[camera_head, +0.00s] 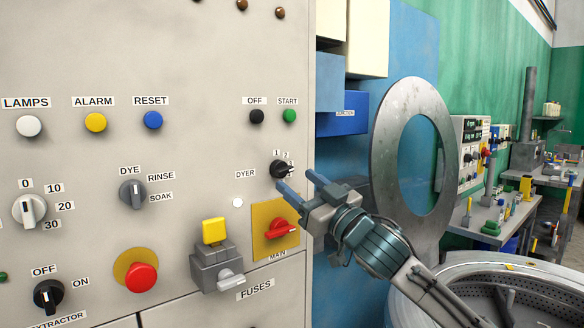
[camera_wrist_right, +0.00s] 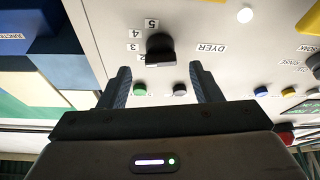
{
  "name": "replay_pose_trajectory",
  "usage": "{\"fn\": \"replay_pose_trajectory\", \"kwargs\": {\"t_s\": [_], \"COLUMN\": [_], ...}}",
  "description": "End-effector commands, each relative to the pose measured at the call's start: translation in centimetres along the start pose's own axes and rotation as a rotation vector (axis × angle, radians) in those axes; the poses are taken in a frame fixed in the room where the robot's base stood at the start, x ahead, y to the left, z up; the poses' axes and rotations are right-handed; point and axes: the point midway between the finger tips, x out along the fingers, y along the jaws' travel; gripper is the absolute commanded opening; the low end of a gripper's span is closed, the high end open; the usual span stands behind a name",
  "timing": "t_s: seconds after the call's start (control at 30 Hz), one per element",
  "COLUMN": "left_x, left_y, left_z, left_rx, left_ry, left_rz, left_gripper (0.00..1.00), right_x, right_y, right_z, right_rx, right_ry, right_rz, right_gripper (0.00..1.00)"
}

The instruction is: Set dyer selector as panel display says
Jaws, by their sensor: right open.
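The dyer selector (camera_head: 280,169) is a small black knob on the beige panel (camera_head: 200,70), right of the DYER label. In the head view the numbers 1 and 2 show above it; the rest of its scale is hidden. The right wrist view shows the selector (camera_wrist_right: 160,48) with 3, 4 and 5 beside it; its exact setting is unclear. My right gripper (camera_head: 297,180) is open and empty, its fingers pointing at the panel. In the right wrist view the fingertips (camera_wrist_right: 160,70) are either side of the selector's line, apart from it. No readable display shows. My left gripper is out of view.
The OFF button (camera_head: 257,116) and green START button (camera_head: 289,116) sit above the selector. The red MAIN switch (camera_head: 282,229) on a yellow plate is just below my gripper. A steel ring (camera_head: 386,150) stands right of the panel, behind my right arm.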

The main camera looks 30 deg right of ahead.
Motion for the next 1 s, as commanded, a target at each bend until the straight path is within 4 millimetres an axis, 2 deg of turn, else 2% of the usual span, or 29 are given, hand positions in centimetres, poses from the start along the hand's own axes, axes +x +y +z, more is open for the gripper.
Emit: {"fn": "replay_pose_trajectory", "kwargs": {"t_s": [0.07, 0.33, 0.77, 1.0], "left_x": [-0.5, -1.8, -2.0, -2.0], "left_y": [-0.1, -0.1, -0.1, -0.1], "left_z": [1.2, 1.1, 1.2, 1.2], "left_rx": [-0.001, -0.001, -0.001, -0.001], "left_ry": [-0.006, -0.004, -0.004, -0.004], "left_rz": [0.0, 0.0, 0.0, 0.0], "left_gripper": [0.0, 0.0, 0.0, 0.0], "right_x": [0.7, 2.7, 3.1, 3.1], "right_y": [0.0, 0.0, -0.1, -0.1], "right_z": [-0.4, -0.2, 0.0, 0.0], "right_rx": [0.005, 0.003, -0.001, -0.001], "right_ry": [0.001, 0.001, 0.0, 0.0], "right_rz": [-0.001, 0.0, -0.001, -0.001], "right_gripper": [0.58, 0.58, 0.58, 0.13]}}
